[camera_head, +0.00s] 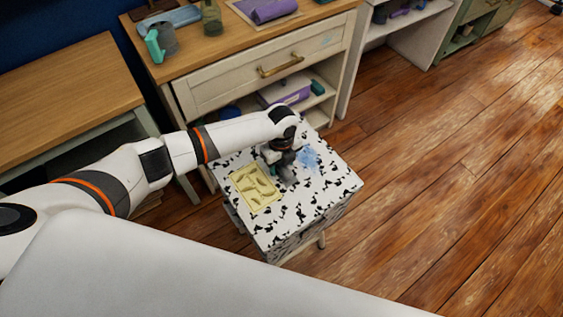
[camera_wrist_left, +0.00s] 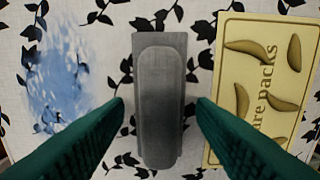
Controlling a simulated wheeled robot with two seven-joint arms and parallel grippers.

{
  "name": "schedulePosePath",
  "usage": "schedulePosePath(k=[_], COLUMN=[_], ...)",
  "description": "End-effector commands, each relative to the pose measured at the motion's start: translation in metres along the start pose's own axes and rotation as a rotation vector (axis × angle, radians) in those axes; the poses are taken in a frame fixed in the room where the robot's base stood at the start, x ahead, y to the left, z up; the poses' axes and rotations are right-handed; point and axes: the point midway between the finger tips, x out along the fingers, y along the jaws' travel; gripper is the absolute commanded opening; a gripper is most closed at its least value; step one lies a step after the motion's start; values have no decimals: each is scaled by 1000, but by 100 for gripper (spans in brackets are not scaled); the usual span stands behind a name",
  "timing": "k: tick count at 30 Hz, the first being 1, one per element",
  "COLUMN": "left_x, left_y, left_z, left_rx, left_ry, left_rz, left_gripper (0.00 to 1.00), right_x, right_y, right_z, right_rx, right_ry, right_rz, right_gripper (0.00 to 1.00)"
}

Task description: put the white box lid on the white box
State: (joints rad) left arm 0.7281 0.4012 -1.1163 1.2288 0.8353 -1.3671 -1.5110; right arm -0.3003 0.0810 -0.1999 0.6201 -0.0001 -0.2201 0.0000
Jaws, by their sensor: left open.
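I cannot make out a white box or a white box lid in either view. My left gripper (camera_head: 279,156) is over a small stand with a white, black-leaf-patterned top (camera_head: 268,228). In the left wrist view the gripper (camera_wrist_left: 161,106) has its two green fingers apart. A grey oblong block (camera_wrist_left: 160,95) with a raised rounded top lies between and below them, with a gap on each side. The gripper hides most of this block in the head view. My right gripper is not in view.
A yellow card (camera_head: 255,189) with tan shapes lies beside the block, also seen in the left wrist view (camera_wrist_left: 262,75). A blue stain marks the stand's top (camera_head: 310,158). A wooden-topped drawer cabinet (camera_head: 240,45) stands behind. The wooden floor (camera_head: 450,190) at right is clear.

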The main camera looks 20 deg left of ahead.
Motion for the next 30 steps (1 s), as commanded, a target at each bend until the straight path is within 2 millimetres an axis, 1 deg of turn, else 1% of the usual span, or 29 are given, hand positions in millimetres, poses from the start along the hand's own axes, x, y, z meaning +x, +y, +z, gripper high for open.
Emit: schedulePosePath(k=[3, 30], left_x=[-7, -43], left_y=[0, 0], left_z=[0, 0], left_rx=[0, 0], left_ry=[0, 0], left_rz=[0, 0], left_gripper=[51, 51], right_x=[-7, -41], right_y=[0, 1], right_z=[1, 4], right_rx=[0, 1], right_ry=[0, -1], right_rz=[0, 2], right_gripper=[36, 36])
